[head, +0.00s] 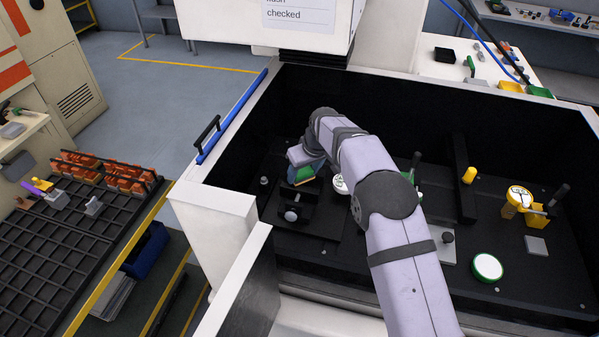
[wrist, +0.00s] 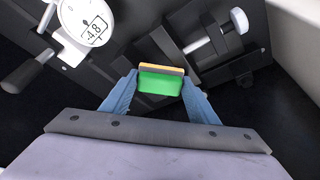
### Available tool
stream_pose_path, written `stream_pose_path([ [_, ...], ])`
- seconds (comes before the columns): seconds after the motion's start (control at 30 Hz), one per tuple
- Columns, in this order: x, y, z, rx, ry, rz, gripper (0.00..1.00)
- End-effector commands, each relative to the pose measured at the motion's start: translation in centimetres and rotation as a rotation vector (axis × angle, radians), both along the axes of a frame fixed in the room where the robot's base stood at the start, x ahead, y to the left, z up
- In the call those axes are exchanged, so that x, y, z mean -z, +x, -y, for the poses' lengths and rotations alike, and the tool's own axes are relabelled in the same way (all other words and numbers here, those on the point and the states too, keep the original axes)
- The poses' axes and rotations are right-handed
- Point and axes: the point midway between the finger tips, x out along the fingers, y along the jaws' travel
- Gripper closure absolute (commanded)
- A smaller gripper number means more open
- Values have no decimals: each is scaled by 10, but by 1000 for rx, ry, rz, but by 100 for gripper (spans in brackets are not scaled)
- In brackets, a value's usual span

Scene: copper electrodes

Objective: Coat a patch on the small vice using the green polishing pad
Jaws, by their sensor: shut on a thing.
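The green polishing pad (wrist: 160,83) is a small block with a green face and a yellow-orange and grey edge. My gripper (wrist: 159,79) is shut on it, one blue finger at each end. In the head view the pad (head: 303,174) shows under my gripper (head: 306,170), just above the back of the small vice. The small vice (head: 293,205) is black with a pale round knob, on the left of the machine bed. In the wrist view the vice (wrist: 205,48), with its silver screw, lies just beyond the pad. Whether pad and vice touch, I cannot tell.
A white dial gauge (wrist: 88,22) with a black handle stands close to the left in the wrist view. Dark enclosure walls surround the bed. A yellow gauge (head: 520,200) and a white disc with green rim (head: 487,267) are at the right. My arm hides the middle.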

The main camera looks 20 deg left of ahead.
Motion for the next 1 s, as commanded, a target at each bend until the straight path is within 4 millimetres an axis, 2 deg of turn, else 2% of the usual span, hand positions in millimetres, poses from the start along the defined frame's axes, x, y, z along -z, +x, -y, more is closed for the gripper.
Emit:
stream_pose_path([
  [0.03,30,-10,22,-4,-50,-48,74],
  [0.4,29,-10,45,-5,-49,-48,74],
  [0.77,28,-10,46,-6,-49,-48,74],
  [1.0,16,-10,46,-5,-49,-47,74],
])
